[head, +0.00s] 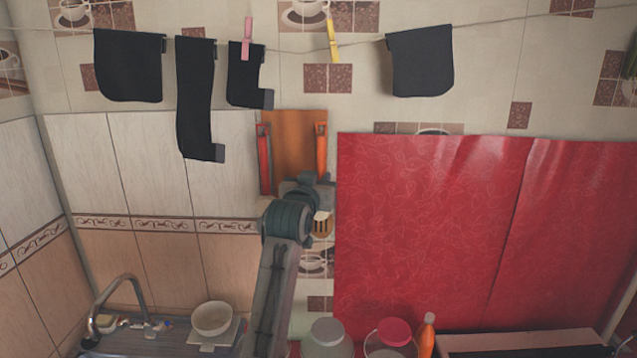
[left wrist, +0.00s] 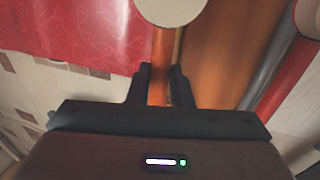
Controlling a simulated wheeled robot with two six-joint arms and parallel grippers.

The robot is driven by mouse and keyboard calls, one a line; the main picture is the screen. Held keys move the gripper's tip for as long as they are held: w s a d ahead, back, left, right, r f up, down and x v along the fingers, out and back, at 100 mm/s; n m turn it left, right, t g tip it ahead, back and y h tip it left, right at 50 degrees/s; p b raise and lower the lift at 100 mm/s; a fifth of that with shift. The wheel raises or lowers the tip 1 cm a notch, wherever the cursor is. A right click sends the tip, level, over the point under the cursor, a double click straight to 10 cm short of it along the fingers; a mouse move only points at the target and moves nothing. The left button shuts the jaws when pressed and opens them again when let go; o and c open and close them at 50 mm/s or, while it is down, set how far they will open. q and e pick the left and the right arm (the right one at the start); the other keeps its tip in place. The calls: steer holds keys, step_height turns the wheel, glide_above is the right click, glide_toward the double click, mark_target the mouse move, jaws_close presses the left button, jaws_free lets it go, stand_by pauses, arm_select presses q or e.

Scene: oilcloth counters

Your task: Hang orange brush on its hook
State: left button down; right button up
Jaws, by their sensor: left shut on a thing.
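The orange brush (head: 321,150) is upright in front of the right side of an orange-brown board (head: 292,140) on the wall. My left gripper (head: 318,183) is shut on its handle, which shows between the fingers in the left wrist view (left wrist: 160,84). A round pale disc, apparently the brush head, shows below the gripper (head: 321,224) and at the top of the left wrist view (left wrist: 170,10). Whether the top of the handle sits on a hook cannot be told. My right gripper is not in view.
A red brush (head: 265,160) hangs at the board's left side. Red oilcloth (head: 430,230) covers the wall to the right. Black cloths (head: 421,62) hang on a line above. Jars (head: 327,340), a bowl (head: 212,318) and a tap (head: 124,290) stand below.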

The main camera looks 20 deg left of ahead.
arm_select(q)
steer(key=shift+w+a, duration=0.15)
steer(key=shift+w, duration=0.4)
steer(key=shift+w+a+f, duration=0.1)
steer(key=shift+w+a, duration=0.15)
steer(key=shift+w, duration=0.65)
steer(key=shift+w+a+f, duration=0.1)
steer(key=shift+w+f, duration=0.2)
steer(key=shift+w, duration=0.2)
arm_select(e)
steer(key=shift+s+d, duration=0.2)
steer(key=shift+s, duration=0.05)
arm_select(q)
steer(key=shift+f, duration=0.25)
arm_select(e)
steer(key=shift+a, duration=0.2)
